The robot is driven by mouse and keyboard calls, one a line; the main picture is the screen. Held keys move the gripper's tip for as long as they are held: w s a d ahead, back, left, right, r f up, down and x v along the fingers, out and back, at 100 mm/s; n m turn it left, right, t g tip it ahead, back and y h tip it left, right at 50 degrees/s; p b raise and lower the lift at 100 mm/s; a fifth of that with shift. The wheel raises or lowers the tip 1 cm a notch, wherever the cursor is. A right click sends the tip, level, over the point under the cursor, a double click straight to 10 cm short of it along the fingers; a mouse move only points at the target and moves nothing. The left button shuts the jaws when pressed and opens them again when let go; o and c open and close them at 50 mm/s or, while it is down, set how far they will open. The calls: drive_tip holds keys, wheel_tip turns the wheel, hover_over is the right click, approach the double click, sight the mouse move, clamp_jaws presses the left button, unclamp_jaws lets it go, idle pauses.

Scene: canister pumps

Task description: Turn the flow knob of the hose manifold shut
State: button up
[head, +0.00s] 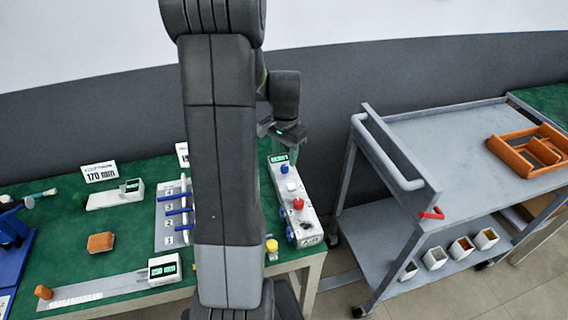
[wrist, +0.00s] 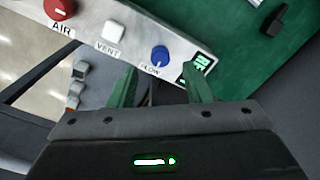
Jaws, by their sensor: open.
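The hose manifold, a long white box (head: 308,218), sits at the right end of the green table and shows tilted across the wrist view (wrist: 185,18). Its blue flow knob (wrist: 160,57) is labelled FLOW and has a pale pointer mark; it also shows in the head view (head: 284,169). A small green-lit display (wrist: 201,62) is beside the knob. My gripper (wrist: 160,80) is open and empty, its green fingers pointing at the panel near the flow knob. The knob lies between the finger lines in the picture; I see no contact. In the head view my gripper (head: 285,146) hangs over the display end.
On the panel are a white VENT button (wrist: 113,31) and a red AIR knob (wrist: 60,8). A rack with blue levers (head: 170,228) stands left of my arm. A grey cart (head: 450,150) is to the right, across a floor gap.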

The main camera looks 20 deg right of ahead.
sight(284, 166)
drive_tip(key=shift+f, duration=2.35)
clamp_jaws()
